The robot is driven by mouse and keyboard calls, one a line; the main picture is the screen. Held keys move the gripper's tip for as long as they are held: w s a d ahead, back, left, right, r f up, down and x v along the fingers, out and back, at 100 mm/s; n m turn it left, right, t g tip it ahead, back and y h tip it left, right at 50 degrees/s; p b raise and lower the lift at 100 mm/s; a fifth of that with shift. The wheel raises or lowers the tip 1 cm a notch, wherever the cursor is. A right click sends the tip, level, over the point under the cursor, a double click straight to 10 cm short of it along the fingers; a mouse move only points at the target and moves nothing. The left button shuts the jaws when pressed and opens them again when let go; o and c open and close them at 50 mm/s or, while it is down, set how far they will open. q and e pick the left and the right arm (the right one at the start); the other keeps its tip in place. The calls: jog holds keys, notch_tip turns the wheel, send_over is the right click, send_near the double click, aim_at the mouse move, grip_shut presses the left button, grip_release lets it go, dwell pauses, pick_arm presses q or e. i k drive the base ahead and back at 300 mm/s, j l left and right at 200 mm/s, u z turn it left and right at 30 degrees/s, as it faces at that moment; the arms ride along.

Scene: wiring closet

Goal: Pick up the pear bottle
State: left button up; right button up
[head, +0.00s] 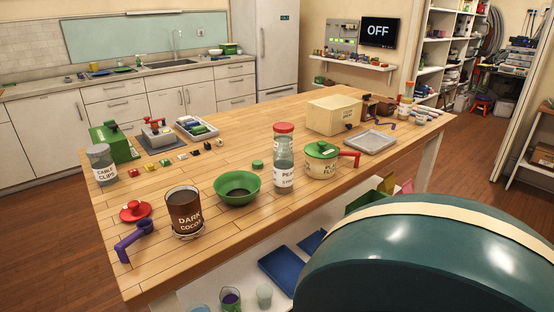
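The pear bottle (284,165) stands upright on the wooden table, near its front edge and about the middle of the view. It is a clear grey-green bottle with a red lid and a white label whose first letters read "PEA". A green bowl (237,188) is just left of it. A cream pot (320,165) with a green lid and a red handle is close on its right. Neither of my grippers is in view, and nothing holds the bottle.
The wooden table (200,162) also bears a dark cocoa tin (185,210), a purple-handled item (134,242), a red lid (136,211), a cable clips jar (101,164), a cream box (334,115) and a grey tray (370,142). Bare tabletop lies behind the bottle. A large teal rounded form blocks the lower right.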

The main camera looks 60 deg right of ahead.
aim_at(283, 158)
jog(key=z, duration=1.85)
